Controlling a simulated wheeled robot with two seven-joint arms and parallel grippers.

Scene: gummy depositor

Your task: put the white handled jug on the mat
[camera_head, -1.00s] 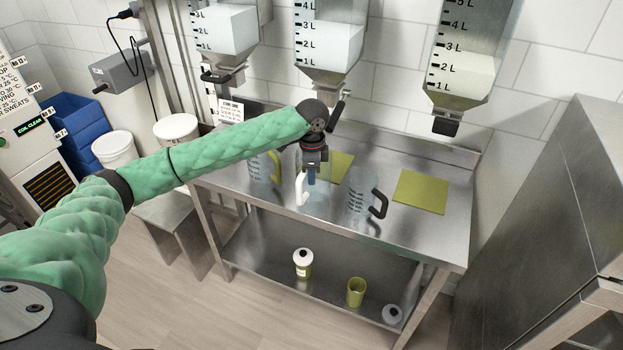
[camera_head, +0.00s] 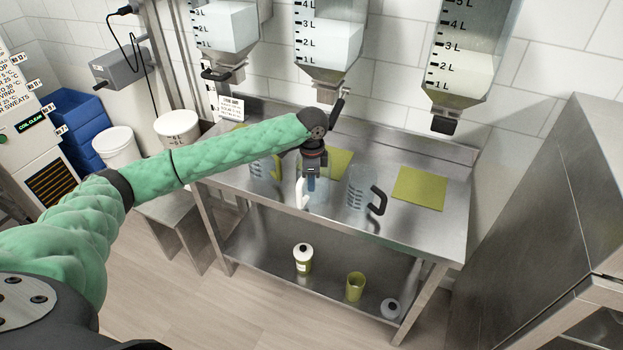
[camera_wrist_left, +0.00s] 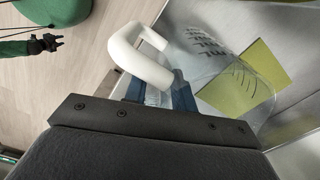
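The clear jug with the white handle (camera_head: 301,193) stands on the steel table, in front of a green mat (camera_head: 341,162). My left gripper (camera_head: 311,184) points down right beside that handle and hides part of the jug. In the left wrist view the white handle (camera_wrist_left: 140,58) crosses close to the blue fingertips (camera_wrist_left: 160,92), with the clear jug body (camera_wrist_left: 222,62) beyond. I cannot tell whether the fingers are closed on it. The mat also shows there (camera_wrist_left: 243,80), seen partly through the jug.
A black-handled jug (camera_head: 360,187) stands to the right and a yellow-handled jug (camera_head: 262,168) to the left. Another green mat (camera_head: 420,189) lies bare at the right. Hoppers with valves (camera_head: 320,92) hang above the table's back. A steel cabinet (camera_head: 545,215) stands at the right.

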